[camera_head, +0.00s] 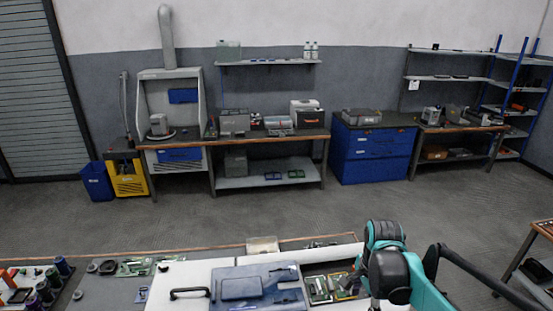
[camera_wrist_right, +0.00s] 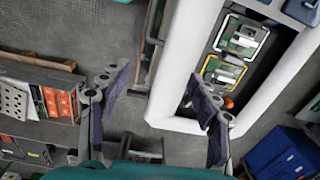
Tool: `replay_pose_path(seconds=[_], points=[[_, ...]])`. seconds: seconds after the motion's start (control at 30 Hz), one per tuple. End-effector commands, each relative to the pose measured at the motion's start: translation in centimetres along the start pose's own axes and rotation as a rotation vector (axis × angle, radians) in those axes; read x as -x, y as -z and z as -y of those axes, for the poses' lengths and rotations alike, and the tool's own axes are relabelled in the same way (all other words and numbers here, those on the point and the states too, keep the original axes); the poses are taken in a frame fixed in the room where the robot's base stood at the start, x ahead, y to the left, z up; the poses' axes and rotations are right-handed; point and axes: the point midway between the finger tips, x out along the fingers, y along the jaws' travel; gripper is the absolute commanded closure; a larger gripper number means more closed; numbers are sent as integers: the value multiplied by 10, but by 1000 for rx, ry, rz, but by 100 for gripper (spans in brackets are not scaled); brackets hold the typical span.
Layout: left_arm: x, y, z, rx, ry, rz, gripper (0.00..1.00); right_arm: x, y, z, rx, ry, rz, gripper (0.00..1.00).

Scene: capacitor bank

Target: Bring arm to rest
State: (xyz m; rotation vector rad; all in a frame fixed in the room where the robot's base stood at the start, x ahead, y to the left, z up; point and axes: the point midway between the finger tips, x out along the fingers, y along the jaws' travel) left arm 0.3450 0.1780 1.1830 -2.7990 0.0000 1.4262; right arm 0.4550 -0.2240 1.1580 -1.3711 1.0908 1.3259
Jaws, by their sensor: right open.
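My right arm, teal and black, enters the head view at the lower right and bends over the right end of the white workbench top. Its gripper is mostly hidden behind the arm there. In the wrist view my right gripper (camera_wrist_right: 160,105) is open, its two dark-padded fingers spread wide with nothing between them. Circuit boards in a white frame (camera_wrist_right: 242,38) and a yellow frame (camera_wrist_right: 222,73) lie in a recess beyond the right finger. My left arm and gripper do not show in either view.
A blue-grey case (camera_head: 258,288) lies on the white bench top (camera_head: 190,273), left of the boards (camera_head: 320,289). Spools (camera_head: 62,266) stand at the far left. Across open grey floor (camera_head: 250,215) are a blue cabinet (camera_head: 372,150), shelves and a blue bin (camera_head: 96,182).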

Motion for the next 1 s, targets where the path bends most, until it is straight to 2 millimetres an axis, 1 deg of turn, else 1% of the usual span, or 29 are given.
replay_pose_path(seconds=[0.03, 0.27, 0.47, 0.57, 0.67, 0.8, 0.9, 1.0], points=[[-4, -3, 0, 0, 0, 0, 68, -3, -2, -2, 22, 11, -3, 38], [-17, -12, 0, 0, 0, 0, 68, -9, -10, -13, 163, 68, -26, 38], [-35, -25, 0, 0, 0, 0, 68, -20, -21, -29, 363, 144, -69, 38], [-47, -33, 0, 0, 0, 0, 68, -30, -29, -40, 495, 193, -107, 38], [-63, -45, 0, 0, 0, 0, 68, -46, -38, -55, 668, 251, -164, 38], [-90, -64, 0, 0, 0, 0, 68, -76, -53, -79, 962, 338, -290, 38], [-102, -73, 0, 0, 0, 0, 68, -94, -60, -90, 1132, 378, -379, 38], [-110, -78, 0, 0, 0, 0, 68, -105, -64, -97, 1248, 401, -447, 38]])
